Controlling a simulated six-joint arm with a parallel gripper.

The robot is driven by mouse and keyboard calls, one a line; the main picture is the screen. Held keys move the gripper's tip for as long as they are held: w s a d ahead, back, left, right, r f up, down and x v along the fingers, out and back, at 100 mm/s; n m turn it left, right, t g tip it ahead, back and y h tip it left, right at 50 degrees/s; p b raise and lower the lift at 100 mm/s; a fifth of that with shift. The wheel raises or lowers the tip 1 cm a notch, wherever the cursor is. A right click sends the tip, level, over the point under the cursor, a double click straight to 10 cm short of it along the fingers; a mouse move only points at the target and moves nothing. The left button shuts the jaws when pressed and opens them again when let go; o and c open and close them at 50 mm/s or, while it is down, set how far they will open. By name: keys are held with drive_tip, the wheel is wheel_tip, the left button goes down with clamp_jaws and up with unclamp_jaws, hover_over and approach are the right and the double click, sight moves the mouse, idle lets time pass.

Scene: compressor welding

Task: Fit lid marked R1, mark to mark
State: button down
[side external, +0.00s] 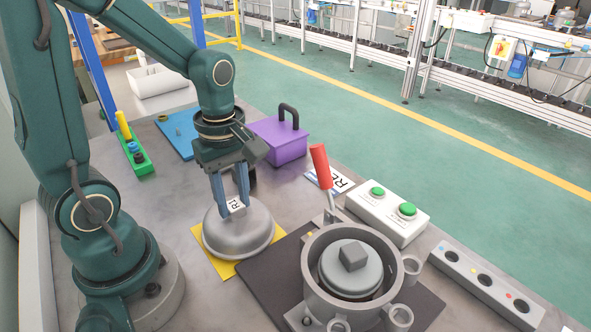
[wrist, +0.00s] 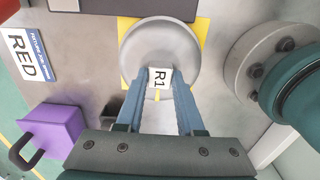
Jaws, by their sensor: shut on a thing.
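The grey domed lid (side external: 240,240) sits on or just above a yellow square mat (side external: 204,258); contact is unclear. It also shows in the wrist view (wrist: 158,42). Its white tag (wrist: 159,78) reads R1, with a yellow mark (wrist: 157,96) beside it. My gripper (side external: 235,200) points down and is shut on the lid at the tag, between its blue fingers. The grey open pot (side external: 313,285) stands right of the lid, apart from it. It holds a round part with a square block (side external: 352,256). A small yellow spot (side external: 309,234) shows at its rim.
A red-handled lever (side external: 321,167) rises behind the pot. A green-button box (side external: 388,212), a grey holed block (side external: 486,283) and a RED card (wrist: 22,55) lie around it. A purple handled box (side external: 279,140) stands behind my gripper. A dark mat (side external: 262,278) lies under the pot.

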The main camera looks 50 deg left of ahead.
sight(234, 204)
drive_tip(key=c, duration=0.5)
unclamp_jaws()
wheel_tip(234, 204, up, 12)
drive_tip(key=f, duration=0.1)
drive_tip(key=s+d+m+t, duration=0.1)
drive_tip(key=m+t, duration=0.1)
drive_tip(key=m, duration=0.4)
drive_tip(key=s+d+f+m+t, duration=0.1)
drive_tip(key=d+m, duration=0.1)
drive_tip(key=m, duration=0.4)
drive_tip(key=s+d+m+t, duration=0.1)
drive_tip(key=d+m+t, duration=0.1)
drive_tip(key=m, duration=0.4)
drive_tip(key=shift+s+f+t, duration=0.1)
drive_tip(key=shift+f+t, duration=0.2)
